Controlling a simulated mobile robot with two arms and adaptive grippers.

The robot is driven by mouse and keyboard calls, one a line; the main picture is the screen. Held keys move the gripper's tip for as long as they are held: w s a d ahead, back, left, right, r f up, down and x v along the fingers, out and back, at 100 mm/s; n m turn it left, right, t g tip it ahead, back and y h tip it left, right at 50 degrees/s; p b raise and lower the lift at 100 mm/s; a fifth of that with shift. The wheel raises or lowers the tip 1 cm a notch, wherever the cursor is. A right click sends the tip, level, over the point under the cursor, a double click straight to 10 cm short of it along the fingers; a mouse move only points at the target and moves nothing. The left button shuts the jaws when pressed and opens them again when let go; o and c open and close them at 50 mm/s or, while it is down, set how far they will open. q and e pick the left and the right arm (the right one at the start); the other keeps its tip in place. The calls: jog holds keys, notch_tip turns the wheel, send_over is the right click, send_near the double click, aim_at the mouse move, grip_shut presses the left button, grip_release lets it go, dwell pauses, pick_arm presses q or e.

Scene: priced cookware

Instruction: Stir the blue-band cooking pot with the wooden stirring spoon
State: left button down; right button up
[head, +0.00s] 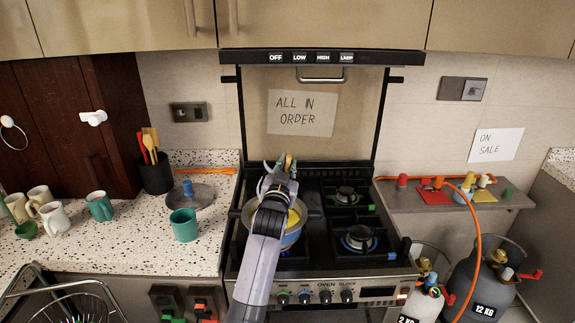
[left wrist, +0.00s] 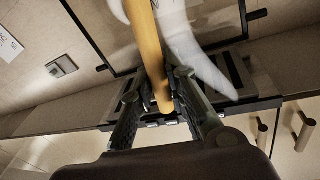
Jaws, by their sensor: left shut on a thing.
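The cooking pot (head: 291,238) stands on the left front of the stove, with yellow contents and a bluish band on its side. My left arm covers much of it. My left gripper (head: 280,168) is above and behind the pot, shut on the wooden stirring spoon. The spoon's pale wooden end (head: 289,160) shows between the fingers. In the left wrist view my left gripper (left wrist: 160,80) clamps the spoon's wooden handle (left wrist: 148,45). The spoon's lower end is hidden, so I cannot tell whether it is in the pot. My right gripper is not in view.
Burners (head: 360,238) to the right are free of pots. A dark utensil holder (head: 155,175), a lid (head: 192,196) and a teal mug (head: 184,225) stand on the left counter. Gas cylinders (head: 485,285) and an orange hose (head: 477,240) are at the right.

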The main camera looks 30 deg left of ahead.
pick_arm(q)
jog(key=shift+r, duration=0.1)
notch_tip(320, 180, up, 8)
jog(key=d+p, duration=0.1)
jog(key=p, duration=0.6)
jog(key=shift+d+r, duration=0.2)
jog(key=shift+d, duration=0.2)
notch_tip(320, 180, up, 5)
jog(key=shift+p, duration=0.6)
jog(key=shift+f, duration=0.1)
dwell(0.9)
